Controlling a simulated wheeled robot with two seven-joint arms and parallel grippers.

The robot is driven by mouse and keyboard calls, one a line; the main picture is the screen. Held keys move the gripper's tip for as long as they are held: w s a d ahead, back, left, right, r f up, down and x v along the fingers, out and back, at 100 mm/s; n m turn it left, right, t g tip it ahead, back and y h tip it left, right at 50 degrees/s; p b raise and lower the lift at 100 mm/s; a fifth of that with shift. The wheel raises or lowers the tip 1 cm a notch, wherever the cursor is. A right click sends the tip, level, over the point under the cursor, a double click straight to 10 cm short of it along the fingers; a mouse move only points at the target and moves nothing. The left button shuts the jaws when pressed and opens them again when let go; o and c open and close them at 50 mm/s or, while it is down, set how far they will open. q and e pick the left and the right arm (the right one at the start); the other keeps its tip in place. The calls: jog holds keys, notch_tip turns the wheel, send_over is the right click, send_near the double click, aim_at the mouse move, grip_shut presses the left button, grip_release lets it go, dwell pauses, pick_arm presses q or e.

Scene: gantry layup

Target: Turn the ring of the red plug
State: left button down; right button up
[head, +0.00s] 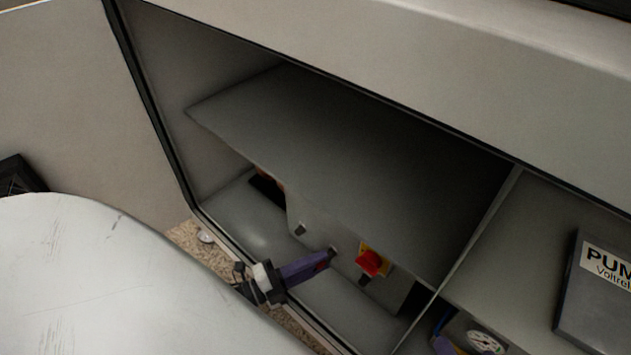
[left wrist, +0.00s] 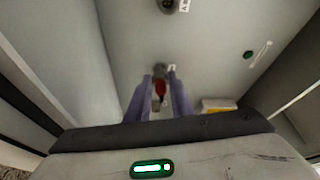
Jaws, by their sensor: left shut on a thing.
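The red plug (left wrist: 160,88) sits between the two purple fingers of my left gripper (left wrist: 162,82) in the left wrist view. It points at a round grey socket (left wrist: 160,70) on the panel, and I cannot tell how far it is seated. In the head view my left gripper (head: 326,259) reaches into the open cabinet with its fingertips close to the panel. It is shut on the plug. The fingers hide most of the plug there, and its ring cannot be made out separately.
A red rotary switch (head: 370,262) on a yellow plate is close to the right of my left fingertips. A grey shelf (head: 350,160) overhangs the panel (head: 400,290). A divider (head: 480,235) separates a right compartment with a gauge (head: 485,342).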

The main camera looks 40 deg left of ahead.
pick_arm(q)
jog(key=c, duration=1.5)
grip_release()
jog(key=shift+c, duration=0.2)
jog(key=v, duration=1)
jog(key=shift+s+a, duration=0.1)
jog(key=shift+s, duration=0.05)
